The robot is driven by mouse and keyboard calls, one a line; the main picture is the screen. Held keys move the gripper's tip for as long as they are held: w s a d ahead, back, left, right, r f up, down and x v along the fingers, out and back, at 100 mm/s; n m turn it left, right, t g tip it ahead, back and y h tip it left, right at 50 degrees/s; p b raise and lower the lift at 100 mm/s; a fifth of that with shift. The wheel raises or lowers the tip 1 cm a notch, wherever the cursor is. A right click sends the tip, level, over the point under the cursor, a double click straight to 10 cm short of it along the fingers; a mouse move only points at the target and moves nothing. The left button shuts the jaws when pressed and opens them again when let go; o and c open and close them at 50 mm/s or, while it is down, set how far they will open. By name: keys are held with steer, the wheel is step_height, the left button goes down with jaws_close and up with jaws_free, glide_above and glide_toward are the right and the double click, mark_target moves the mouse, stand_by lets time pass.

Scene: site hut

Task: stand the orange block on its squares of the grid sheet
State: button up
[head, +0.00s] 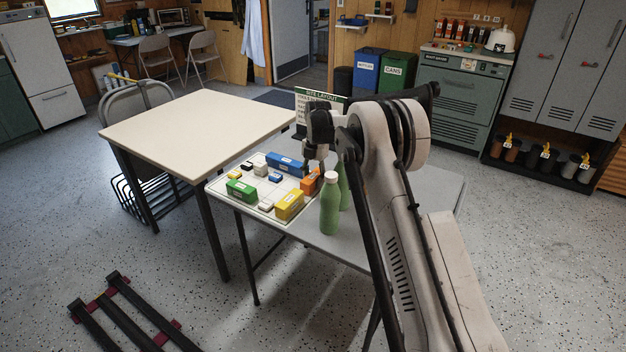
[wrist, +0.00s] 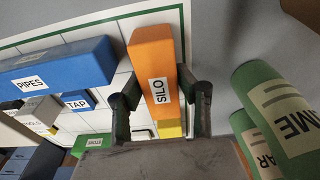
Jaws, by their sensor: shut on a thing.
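The orange block (head: 310,182), labelled SILO, is at the right side of the white grid sheet (head: 236,203) in the head view. In the wrist view the orange block (wrist: 153,55) is between the two fingers of my gripper (wrist: 160,100), which is shut on it. My gripper (head: 315,168) comes down over the block in the head view and hides part of it. Whether the block's underside touches the sheet cannot be told.
A long blue PIPES block (wrist: 60,65) and a small blue TAP block (wrist: 78,100) are left of the orange block. Yellow (head: 289,205) and green (head: 241,190) blocks are on the sheet. Two green bottles (head: 330,205) stand close right. A layout sign (head: 312,97) stands behind.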

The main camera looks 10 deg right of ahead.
steer(key=shift+f, duration=0.15)
steer(key=o, duration=1.2)
